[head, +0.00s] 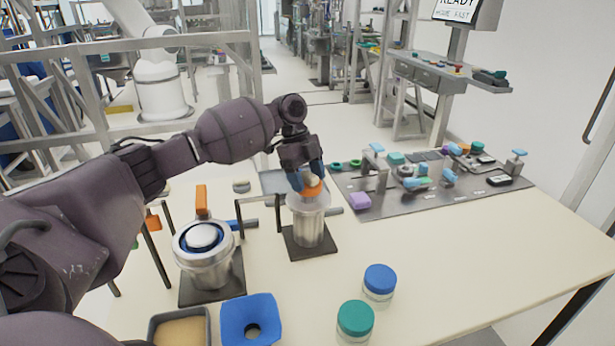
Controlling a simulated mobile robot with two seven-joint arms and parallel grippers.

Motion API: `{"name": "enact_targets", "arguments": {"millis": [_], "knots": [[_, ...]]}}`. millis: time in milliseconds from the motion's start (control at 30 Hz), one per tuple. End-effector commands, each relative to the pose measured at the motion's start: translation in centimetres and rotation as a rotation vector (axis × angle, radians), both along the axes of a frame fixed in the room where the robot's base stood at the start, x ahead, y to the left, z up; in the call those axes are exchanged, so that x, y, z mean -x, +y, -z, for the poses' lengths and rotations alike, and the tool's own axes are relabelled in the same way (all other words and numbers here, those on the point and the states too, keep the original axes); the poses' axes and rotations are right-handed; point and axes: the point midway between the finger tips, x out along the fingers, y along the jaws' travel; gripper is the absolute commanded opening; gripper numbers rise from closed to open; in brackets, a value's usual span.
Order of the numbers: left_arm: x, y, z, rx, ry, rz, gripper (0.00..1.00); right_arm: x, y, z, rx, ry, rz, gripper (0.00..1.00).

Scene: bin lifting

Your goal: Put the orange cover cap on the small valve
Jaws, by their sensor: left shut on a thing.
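My left gripper (307,180) is shut on the orange cover cap (313,187). It holds the cap at the top of the small valve (309,224), a metal cylinder with a pale, wide rim on a dark square base. The cap is over the rim's opening; I cannot tell whether it is seated or still a little above. The fingers hide part of the cap. My right gripper is not in view.
A larger metal valve (207,268) with a blue ring and white top stands at left. A blue funnel piece (251,318), a grey tray (181,314), a blue-lidded jar (379,281) and a green-lidded jar (355,319) stand in front. A grey fixture board (400,205) lies at right.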

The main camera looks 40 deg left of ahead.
Motion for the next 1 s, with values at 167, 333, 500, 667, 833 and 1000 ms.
{"name": "enact_targets", "arguments": {"millis": [167, 333, 500, 667, 833, 1000], "knots": [[0.01, 0.01, 0.04, 0.0, 0.0, 0.0, 0.45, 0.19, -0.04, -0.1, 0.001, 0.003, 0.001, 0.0], [0.02, 0.03, 0.16, 0.001, 0.0, 0.0, 0.45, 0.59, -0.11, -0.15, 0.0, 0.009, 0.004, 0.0], [0.04, 0.06, 0.3, 0.001, 0.0, 0.0, 0.45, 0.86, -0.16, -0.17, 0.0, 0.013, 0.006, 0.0], [0.03, 0.07, 0.35, 0.0, 0.0, 0.0, 0.45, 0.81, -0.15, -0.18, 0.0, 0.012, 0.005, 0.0], [0.03, 0.06, 0.35, 0.0, 0.0, 0.0, 0.73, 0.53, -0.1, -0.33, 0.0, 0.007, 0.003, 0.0], [0.02, 0.05, 0.34, 0.0, 0.0, 0.0, 0.94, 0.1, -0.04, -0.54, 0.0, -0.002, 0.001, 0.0]]}}
